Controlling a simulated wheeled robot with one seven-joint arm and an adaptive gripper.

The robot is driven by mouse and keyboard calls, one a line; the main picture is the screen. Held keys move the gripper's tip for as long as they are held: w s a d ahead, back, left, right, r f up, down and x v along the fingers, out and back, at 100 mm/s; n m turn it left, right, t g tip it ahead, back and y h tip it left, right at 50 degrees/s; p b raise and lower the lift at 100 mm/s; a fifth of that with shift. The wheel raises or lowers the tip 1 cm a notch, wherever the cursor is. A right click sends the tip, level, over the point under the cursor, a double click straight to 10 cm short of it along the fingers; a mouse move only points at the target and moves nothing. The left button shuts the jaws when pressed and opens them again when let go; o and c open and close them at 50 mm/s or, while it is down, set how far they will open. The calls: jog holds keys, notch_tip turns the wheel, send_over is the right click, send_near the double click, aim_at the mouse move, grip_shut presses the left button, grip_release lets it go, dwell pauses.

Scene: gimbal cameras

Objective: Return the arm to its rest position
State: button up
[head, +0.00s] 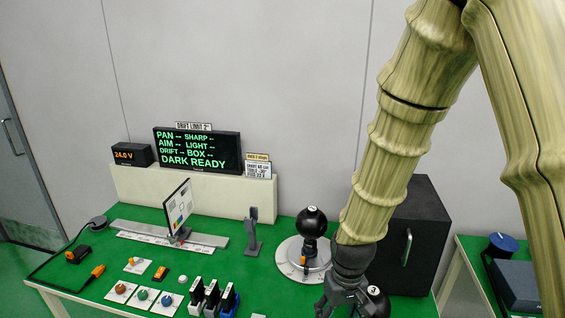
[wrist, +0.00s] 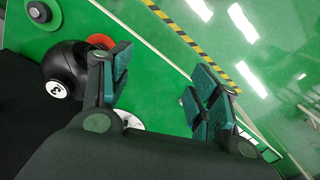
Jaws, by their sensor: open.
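My arm (head: 397,140) comes down from the upper right of the head view and bends toward the front of the green table (head: 70,272). My gripper (head: 340,306) is low at the table's front, partly cut off by the picture's bottom edge. In the wrist view my gripper (wrist: 160,75) is open, with its teal finger pads apart and only green surface showing between them. A black ball-shaped unit marked 3 (head: 376,300) is beside my gripper. In the wrist view this ball unit (wrist: 62,78) is close beside the left finger; I cannot tell whether they touch.
A ball unit marked 5 (head: 311,221) stands on a white round plate (head: 292,262) left of my arm. A black box with a handle (head: 420,235) is behind my arm. A small stand (head: 253,232), a chart panel (head: 178,208) and a display (head: 197,150) are further left.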

jog(key=s+d+f+m+b, duration=0.1)
jog(key=s+d+f+b, duration=0.1)
jog(key=s+f, duration=0.6)
jog(key=s+d+f+m+b, duration=0.1)
jog(key=s+d+f+b, duration=0.2)
jog(key=s+f, duration=0.4)
jog(key=s+d+f+b, duration=0.2)
jog(key=s+f, duration=0.6)
jog(key=f, duration=1.4)
jog(key=d, duration=0.2)
jog(key=shift+s+d+m, duration=0.3)
jog(key=shift+d+m, duration=0.05)
jog(key=shift+m, duration=0.05)
